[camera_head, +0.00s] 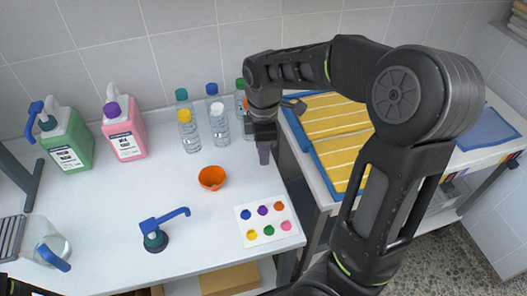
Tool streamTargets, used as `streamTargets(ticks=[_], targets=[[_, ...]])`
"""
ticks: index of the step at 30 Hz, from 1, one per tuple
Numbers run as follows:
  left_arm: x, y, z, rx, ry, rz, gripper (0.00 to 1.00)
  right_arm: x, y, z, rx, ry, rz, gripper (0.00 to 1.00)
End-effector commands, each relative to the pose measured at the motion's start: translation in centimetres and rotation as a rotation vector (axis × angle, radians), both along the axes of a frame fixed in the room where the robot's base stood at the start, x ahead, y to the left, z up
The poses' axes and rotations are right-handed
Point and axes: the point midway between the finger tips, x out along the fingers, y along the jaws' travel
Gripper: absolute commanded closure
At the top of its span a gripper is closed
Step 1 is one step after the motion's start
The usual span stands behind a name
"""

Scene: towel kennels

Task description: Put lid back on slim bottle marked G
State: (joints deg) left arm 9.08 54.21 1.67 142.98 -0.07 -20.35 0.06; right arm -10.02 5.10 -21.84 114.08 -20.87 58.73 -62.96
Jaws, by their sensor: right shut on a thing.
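Several slim clear bottles stand in a group at the back of the white table. They include a teal-capped bottle (181,96), a blue-capped one (212,90), a yellow-capped one (189,132), a pale-topped one (219,126) and a green-capped one (240,97) partly behind my right arm. Their markings are too small to read, so I cannot tell which is G. My right gripper (263,148) points down, right of the bottles, near the table's right edge. It is shut on a small purplish thing (264,156), largely hidden; I cannot tell if it is a lid.
An orange bowl (212,178), a blue-handled pump top (155,238) and a card with coloured dots (268,222) lie on the table. Green (68,139) and pink (124,133) jugs stand at the left. A clear jug (50,246) is at front left. Yellow towels (335,125) lie right.

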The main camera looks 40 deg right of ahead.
Motion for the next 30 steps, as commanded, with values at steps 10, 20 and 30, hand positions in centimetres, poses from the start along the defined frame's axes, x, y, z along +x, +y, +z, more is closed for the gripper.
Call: streamTargets(ticks=[10,20,30], targets=[[0.0,0.0,0.0,0.0,0.0,0.0,0.28,0.5,0.4,0.0,-0.002,0.0,-0.041,1.0],[0.0,0.0,0.0,0.0,0.0,0.0,0.36,5.8,5.6,-0.6,-0.015,-0.005,-0.527,1.0],[0.0,0.0,0.0,0.0,0.0,0.0,0.36,9.9,12.2,-1.9,-0.002,0.0,-1.04,1.0]])
